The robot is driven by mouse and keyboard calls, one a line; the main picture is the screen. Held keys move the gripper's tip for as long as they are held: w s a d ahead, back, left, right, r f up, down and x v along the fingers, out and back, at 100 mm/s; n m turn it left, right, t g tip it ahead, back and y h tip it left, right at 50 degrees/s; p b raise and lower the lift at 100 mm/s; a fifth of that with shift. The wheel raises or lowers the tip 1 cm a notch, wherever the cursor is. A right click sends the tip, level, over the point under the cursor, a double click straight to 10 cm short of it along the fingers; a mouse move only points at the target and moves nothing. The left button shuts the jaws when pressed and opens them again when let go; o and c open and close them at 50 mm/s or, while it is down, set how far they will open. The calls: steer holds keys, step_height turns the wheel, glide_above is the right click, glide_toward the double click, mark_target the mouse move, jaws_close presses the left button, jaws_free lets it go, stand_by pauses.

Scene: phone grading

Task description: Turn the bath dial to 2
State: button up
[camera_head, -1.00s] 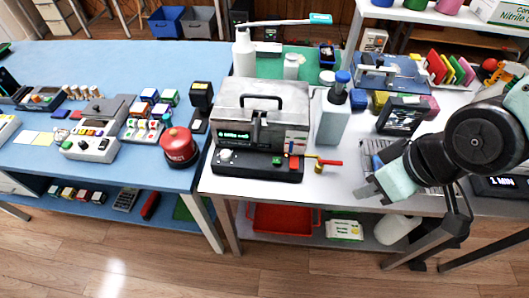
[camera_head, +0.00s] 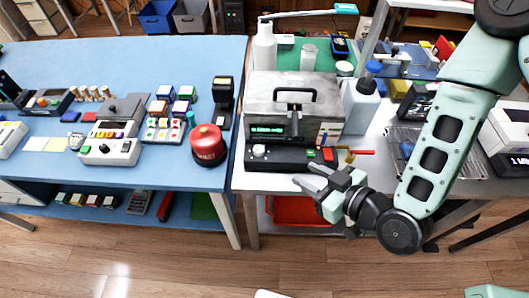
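The bath (camera_head: 308,95) is a grey metal box with a lidded top and a dark handle, on the white table. Its black control panel (camera_head: 285,163) lies along the front. The white round dial (camera_head: 259,151) sits at the panel's left end; its markings and setting are too small to read. A green-lit display (camera_head: 266,130) shows above it. My gripper (camera_head: 303,174) is in front of the panel's right half, pointing left, its two fingers apart with nothing seen between them. It is to the right of the dial and apart from it.
A red button (camera_head: 328,155) and a red-handled tap (camera_head: 360,153) are at the panel's right. A white bottle (camera_head: 360,105) stands right of the bath. A red dome-shaped object (camera_head: 207,146) is on the blue table to the left. Floor in front is clear.

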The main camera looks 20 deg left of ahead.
mark_target(261, 150)
steer(key=b+x, duration=0.4)
steer(key=b, duration=0.6)
steer(key=shift+w+a+f, duration=0.1)
steer(key=shift+w+f, duration=0.05)
steer(key=shift+f, duration=0.15)
steer(key=shift+a+f+b, duration=0.1)
steer(key=shift+a+b, duration=0.05)
steer(key=shift+b, duration=0.7)
steer(key=p+x, duration=0.2)
steer(key=x, duration=0.9)
steer(key=shift+w+a, duration=0.15)
steer(key=shift+a, duration=0.1)
steer(key=c, duration=0.7)
